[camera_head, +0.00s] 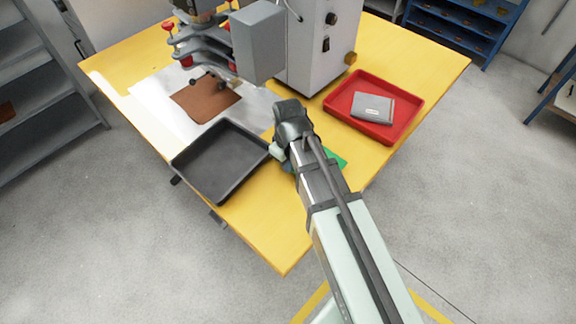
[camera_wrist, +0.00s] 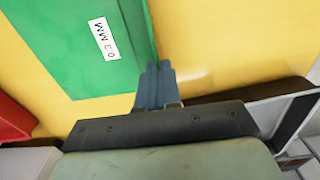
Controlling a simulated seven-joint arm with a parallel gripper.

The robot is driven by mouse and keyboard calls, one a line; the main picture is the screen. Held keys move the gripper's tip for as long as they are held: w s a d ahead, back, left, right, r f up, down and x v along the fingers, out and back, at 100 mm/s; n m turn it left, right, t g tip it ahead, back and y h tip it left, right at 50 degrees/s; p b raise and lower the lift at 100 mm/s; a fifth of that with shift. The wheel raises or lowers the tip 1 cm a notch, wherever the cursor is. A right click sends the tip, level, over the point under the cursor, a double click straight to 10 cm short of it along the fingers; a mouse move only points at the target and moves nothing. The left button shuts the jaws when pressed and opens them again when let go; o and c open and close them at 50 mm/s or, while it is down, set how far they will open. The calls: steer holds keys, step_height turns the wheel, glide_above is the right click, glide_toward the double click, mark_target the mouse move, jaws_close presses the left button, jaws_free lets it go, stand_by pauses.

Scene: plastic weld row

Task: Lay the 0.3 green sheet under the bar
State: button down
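In the head view a piece of the green sheet (camera_head: 338,158) shows beside my arm, which hides the rest and the fingertips. The welder's bar (camera_head: 215,82) is above a brown sheet (camera_head: 206,99) at the back left.
A black tray (camera_head: 178,165) stands left of my arm on the yellow table (camera_head: 275,235). A red tray (camera_head: 335,103) with a grey pouch (camera_head: 374,107) in it is to the right. The grey machine housing (camera_head: 325,50) stands behind my gripper. The table's front corner is clear.

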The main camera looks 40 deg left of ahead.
steer(key=shift+f, duration=0.8)
steer(key=shift+f, duration=0.1)
steer(key=c, duration=1.3)
jaws_free()
steer(key=shift+c, duration=0.2)
step_height(320, 180, up, 12)
steer(key=shift+f, duration=0.15)
steer(key=shift+o, duration=0.6)
steer(key=shift+r, duration=0.25)
